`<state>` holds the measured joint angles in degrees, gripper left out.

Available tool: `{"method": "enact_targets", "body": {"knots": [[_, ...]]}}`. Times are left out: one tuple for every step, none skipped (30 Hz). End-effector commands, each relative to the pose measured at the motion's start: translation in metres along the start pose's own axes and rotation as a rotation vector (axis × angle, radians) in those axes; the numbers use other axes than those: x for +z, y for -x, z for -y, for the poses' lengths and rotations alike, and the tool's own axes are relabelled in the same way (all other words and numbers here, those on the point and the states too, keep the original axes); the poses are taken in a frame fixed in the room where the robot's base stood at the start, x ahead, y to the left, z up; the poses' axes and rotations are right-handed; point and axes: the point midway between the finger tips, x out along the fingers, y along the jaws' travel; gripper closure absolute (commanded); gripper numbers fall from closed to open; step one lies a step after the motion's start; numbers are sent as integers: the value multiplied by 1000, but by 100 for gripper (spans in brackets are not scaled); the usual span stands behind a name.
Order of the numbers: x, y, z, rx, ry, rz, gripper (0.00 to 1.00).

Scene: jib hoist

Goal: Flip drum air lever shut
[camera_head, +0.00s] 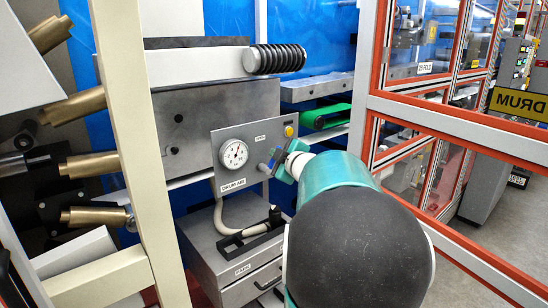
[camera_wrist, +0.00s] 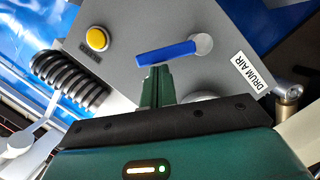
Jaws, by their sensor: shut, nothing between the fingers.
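The drum air lever is a blue handle (camera_wrist: 165,53) on a round grey pivot at its right end, mounted on a grey panel (camera_wrist: 125,30) in the wrist view. The handle runs leftward from the pivot, tilted slightly down. My gripper (camera_wrist: 156,72) is shut and empty; its green fingertips are at the handle's lower edge, near its middle. I cannot tell whether they touch. In the head view, my gripper is at the panel's right side, beside the gauge (camera_head: 234,154), and my arm partly hides the lever area. The DRUM AIR label (camera_head: 233,187) is below the gauge.
A yellow button (camera_wrist: 97,39) is on the panel, left of the lever. A black coiled spring part (camera_head: 276,58) is above the panel. A hose (camera_head: 232,230) hangs below it over a grey drawer cabinet (camera_head: 240,278). A red-framed glass guard (camera_head: 400,100) stands to the right.

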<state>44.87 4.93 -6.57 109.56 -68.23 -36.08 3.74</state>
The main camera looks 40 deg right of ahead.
Motion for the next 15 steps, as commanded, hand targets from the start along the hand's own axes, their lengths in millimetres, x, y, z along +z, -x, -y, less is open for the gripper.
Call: {"method": "enact_targets", "body": {"knots": [[2,-2,0,-12,-40,-1,100],[3,-3,-1,-20,-66,-1,100],[5,-3,-2,-29,-103,-1,100],[7,-4,-3,-35,-132,0,100],[8,-4,-3,-43,-159,0,100],[10,-5,-4,-52,-197,-1,100],[12,-5,-4,-59,-223,0,100],[14,-5,-5,-65,-252,1,100],[16,-6,-5,-75,-288,1,100],[18,-6,-6,-82,-316,0,100],[19,-6,-6,-89,-344,0,100],[22,-7,-6,-98,-381,1,100],[24,-7,-6,-105,-409,0,100],[25,-7,-6,-113,-437,1,100],[27,-8,-6,-122,-474,1,100]]}}
